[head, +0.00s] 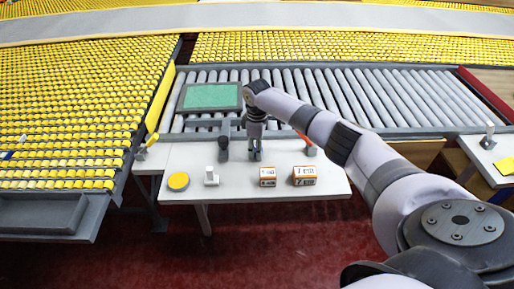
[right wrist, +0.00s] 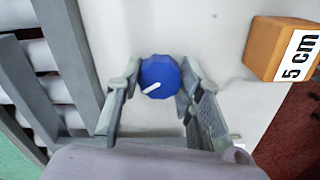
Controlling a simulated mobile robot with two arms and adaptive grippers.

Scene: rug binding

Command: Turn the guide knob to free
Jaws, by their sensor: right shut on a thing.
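The guide knob (right wrist: 161,73) is blue with a white pointer line, and it stands on the white table (right wrist: 140,30). In the right wrist view the line points toward the lower left. My right gripper (right wrist: 158,85) is shut on the knob, one finger on each side. In the head view my right gripper (head: 255,155) reaches down to the white table near the roller bed, and the knob is hidden there. No label for the free position can be read. My left gripper is not in view.
Two orange blocks with white labels (head: 267,178) (head: 304,176) stand right of my gripper; one reads "5 cm" in the wrist view (right wrist: 283,48). A white fitting (head: 211,177) and yellow disc (head: 178,181) are on the left. A green panel (head: 212,97) lies on the rollers (head: 330,95).

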